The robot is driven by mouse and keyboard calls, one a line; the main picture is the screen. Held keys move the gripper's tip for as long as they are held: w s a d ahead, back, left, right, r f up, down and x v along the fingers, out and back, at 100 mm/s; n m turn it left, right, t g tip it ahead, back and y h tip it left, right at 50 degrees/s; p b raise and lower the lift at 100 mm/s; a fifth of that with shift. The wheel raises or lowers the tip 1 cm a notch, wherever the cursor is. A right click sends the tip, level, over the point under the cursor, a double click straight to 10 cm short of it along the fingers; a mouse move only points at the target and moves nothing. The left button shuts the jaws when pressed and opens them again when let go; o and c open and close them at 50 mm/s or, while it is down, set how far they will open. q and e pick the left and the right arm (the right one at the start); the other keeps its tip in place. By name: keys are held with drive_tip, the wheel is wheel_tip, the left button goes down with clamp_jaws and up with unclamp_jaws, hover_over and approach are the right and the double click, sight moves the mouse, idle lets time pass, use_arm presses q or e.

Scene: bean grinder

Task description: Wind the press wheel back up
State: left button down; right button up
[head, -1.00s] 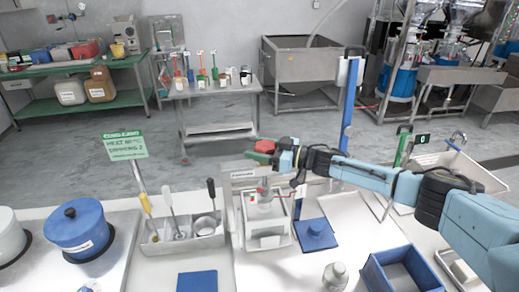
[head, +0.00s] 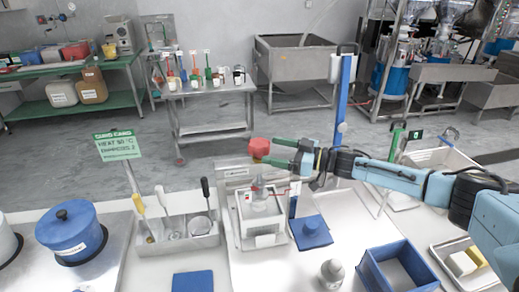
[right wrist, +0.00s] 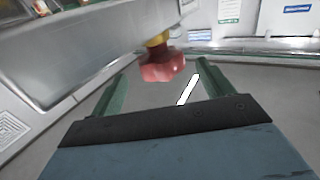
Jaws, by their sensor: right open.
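In the right wrist view the lobed red wheel (right wrist: 161,67) shows with a yellow collar, near and between the open fingertips (right wrist: 158,76). I cannot tell whether a finger touches it. My left gripper is not in view.
A tool caddy (head: 178,238) stands left of the press, with a sign behind it.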

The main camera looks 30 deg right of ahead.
drive_tip(key=v, duration=0.6)
drive_tip(key=shift+b, duration=0.4)
drive_tip(key=shift+r, duration=0.1)
drive_tip(key=shift+s, duration=0.1)
